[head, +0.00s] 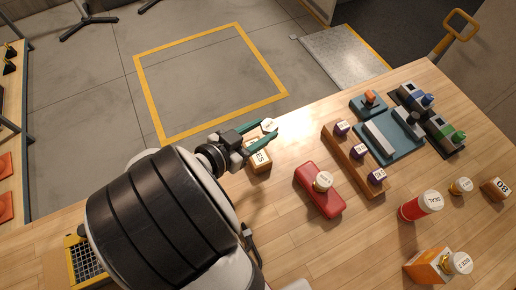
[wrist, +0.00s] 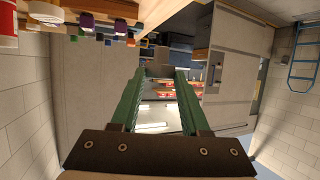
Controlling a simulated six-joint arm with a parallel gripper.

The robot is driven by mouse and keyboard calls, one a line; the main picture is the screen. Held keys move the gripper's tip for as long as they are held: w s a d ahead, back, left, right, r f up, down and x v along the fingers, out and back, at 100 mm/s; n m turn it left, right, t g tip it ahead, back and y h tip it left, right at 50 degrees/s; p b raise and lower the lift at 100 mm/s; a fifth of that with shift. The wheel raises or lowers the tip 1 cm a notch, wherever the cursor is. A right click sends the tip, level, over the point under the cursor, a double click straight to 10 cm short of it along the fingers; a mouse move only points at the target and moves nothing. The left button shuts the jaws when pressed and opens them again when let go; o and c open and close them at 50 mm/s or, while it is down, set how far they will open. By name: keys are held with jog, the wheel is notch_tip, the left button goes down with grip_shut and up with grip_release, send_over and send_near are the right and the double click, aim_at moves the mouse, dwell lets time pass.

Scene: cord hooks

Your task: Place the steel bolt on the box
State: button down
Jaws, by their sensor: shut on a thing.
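My gripper (head: 267,133), with teal fingers, is above the table's back edge in the head view. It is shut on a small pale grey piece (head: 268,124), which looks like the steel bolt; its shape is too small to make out. In the wrist view the held piece (wrist: 160,71) shows as a dark grey shape between the fingertips. A small wooden box (head: 259,165) with a white label ending in "ES" sits on the table just below my gripper in the picture, partly hidden by a finger. Another brown box (head: 495,189) labelled "BO" stands at the far right.
A red can (head: 420,206) and an orange block (head: 427,266) stand at the right.

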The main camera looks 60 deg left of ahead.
jog(key=s+f, duration=0.1)
jog(key=f, duration=0.1)
jog(key=s+f, duration=0.1)
jog(key=f, duration=0.2)
jog(key=s+f, duration=0.1)
jog(key=f, duration=0.1)
jog(key=shift+a+f, duration=0.25)
jog(key=shift+f, duration=0.15)
jog(key=shift+w+f, duration=0.1)
jog(key=shift+f, duration=0.05)
jog(key=shift+c, duration=2)
grip_release()
jog(key=shift+r+y, duration=0.2)
jog(key=shift+y, duration=0.1)
jog(key=v, duration=1.2)
jog(key=shift+r, duration=0.15)
